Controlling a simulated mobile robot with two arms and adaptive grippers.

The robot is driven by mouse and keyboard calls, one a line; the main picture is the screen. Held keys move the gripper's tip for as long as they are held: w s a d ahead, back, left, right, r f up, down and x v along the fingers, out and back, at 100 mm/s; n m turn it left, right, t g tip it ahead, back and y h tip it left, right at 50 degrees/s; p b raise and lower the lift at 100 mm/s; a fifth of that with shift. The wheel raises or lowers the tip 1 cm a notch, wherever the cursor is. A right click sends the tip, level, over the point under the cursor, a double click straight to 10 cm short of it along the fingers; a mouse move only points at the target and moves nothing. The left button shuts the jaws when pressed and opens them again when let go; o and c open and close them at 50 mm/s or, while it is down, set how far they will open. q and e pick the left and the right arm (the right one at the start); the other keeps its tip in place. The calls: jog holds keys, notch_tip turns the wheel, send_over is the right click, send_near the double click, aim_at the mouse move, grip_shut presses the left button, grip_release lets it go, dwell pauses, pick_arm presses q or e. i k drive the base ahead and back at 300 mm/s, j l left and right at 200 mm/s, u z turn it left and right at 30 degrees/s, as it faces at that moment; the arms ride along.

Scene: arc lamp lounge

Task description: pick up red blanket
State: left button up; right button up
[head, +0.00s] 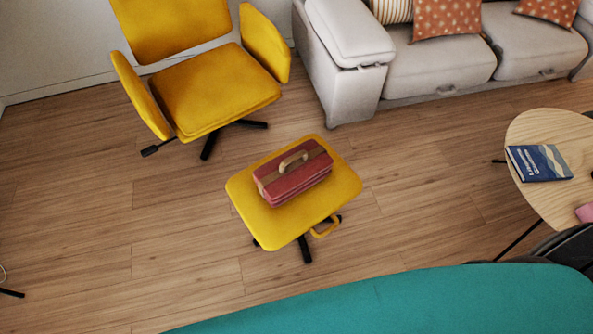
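The red blanket (293,174) lies folded into a thick block on the yellow footstool (241,195). A tan band and a tan carrying handle (294,161) are on its top. It sits near the middle of the seat, turned at a slant, with nothing in front of it. Neither of my grippers is in the head view.
A yellow armchair (217,93) stands behind the footstool, and a light grey sofa (440,67) is at the back right. A round wooden table (540,130) with a blue book (540,163) is at right. A teal surface (430,305) crosses the bottom. The wooden floor at left is mostly clear.

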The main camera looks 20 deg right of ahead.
aim_at(280, 179)
jog(key=i+j, duration=0.15)
jog(key=j, duration=0.3)
jog(key=i+j+z, duration=0.15)
jog(key=j, duration=0.3)
jog(key=i+j, duration=0.1)
jog(key=j, duration=0.35)
